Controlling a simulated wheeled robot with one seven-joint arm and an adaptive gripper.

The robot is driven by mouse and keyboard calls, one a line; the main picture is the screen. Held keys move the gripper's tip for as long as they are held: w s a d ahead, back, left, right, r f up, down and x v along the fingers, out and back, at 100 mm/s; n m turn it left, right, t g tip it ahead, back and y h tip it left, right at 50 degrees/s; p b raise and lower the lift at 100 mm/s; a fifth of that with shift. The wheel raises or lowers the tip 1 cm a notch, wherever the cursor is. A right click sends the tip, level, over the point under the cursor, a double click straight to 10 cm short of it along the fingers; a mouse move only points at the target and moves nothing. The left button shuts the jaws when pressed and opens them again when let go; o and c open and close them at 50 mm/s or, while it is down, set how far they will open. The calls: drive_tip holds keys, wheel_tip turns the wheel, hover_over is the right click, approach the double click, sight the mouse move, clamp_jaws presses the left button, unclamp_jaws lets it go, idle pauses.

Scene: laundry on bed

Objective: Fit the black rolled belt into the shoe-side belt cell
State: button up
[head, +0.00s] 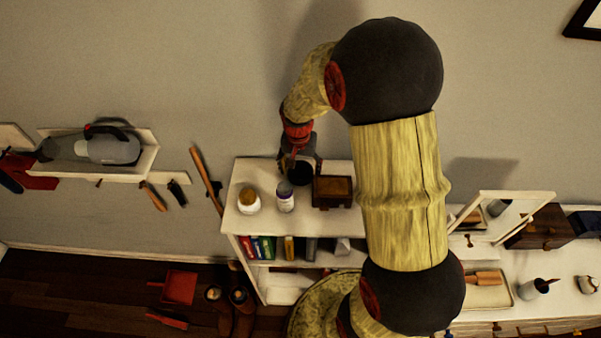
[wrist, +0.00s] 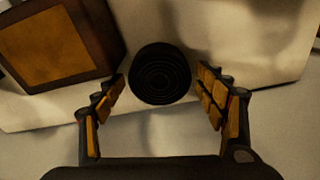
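The black rolled belt (wrist: 160,72) shows in the wrist view as a dark round coil on the pale top of a white shelf unit. In the head view it is a dark shape (head: 301,174) just below my gripper (head: 298,158), partly covered by it. My gripper (wrist: 163,98) is open in the wrist view. Its orange-padded fingers stand to the left and right of the coil's near side, with gaps between pads and belt. I cannot make out the shoe-side belt cell in either view.
A dark wooden box (head: 333,191) stands close to the right of the belt; it also shows in the wrist view (wrist: 58,48). A white bottle (head: 285,197) and a jar (head: 248,201) stand in front and left. Books (head: 262,247) fill the shelf below.

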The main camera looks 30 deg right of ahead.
drive_tip(key=shift+r, duration=0.1)
drive_tip(key=c, duration=1.1)
